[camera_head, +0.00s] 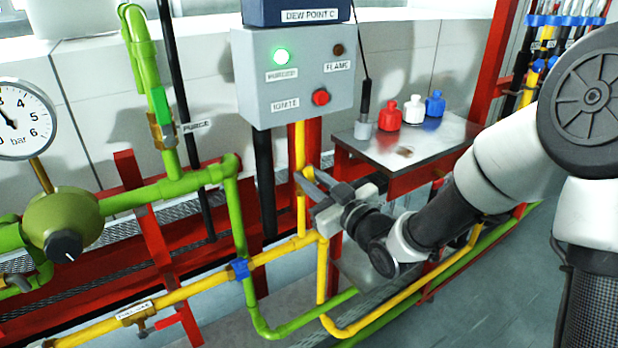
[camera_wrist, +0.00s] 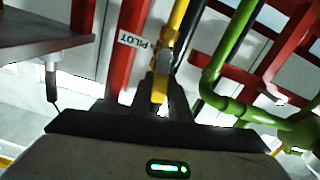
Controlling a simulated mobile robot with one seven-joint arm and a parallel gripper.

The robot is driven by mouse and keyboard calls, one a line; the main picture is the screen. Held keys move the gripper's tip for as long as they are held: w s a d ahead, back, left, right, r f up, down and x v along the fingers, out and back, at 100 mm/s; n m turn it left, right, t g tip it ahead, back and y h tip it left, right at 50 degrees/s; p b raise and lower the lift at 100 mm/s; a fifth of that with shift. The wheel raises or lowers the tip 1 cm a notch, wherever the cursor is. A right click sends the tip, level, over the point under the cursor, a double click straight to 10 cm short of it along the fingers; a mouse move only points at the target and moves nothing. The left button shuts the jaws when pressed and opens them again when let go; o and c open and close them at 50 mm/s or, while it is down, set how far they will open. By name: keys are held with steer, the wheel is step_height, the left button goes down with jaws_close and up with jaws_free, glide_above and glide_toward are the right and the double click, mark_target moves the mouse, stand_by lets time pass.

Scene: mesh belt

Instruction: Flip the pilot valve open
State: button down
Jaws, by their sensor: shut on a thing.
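My gripper (camera_head: 312,182) reaches in from the right to the thin yellow vertical pipe (camera_head: 300,147) below the control box. In the wrist view the PILOT tag (camera_wrist: 135,41) hangs beside that pipe. The pilot valve's metal body (camera_wrist: 166,60) sits in the pipe, and its yellow lever (camera_wrist: 159,92) lies between my two dark fingers, which also show in the wrist view (camera_wrist: 160,88). The gripper is shut on the lever. The fingers hide part of it, so I cannot tell its exact angle.
The grey control box (camera_head: 292,75) has a lit green PURGED lamp, a dark FLAME lamp and a red IGNITE button (camera_head: 320,97). A green purge valve handle (camera_head: 161,106) stands at left. A metal table (camera_head: 440,135) with small bottles is right of my gripper. Red frame posts are close by.

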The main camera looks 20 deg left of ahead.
steer(key=m, duration=0.2)
steer(key=shift+w+d+r+m+p, duration=0.1)
steer(key=shift+w+d+m+p, duration=0.2)
steer(key=shift+w, duration=0.05)
steer(key=c, duration=1.6)
jaws_free()
steer(key=shift+c, duration=0.2)
steer(key=p+v, duration=1.4)
steer(key=v, duration=0.3)
steer(key=shift+d+p, duration=0.25)
steer(key=shift+p, duration=0.1)
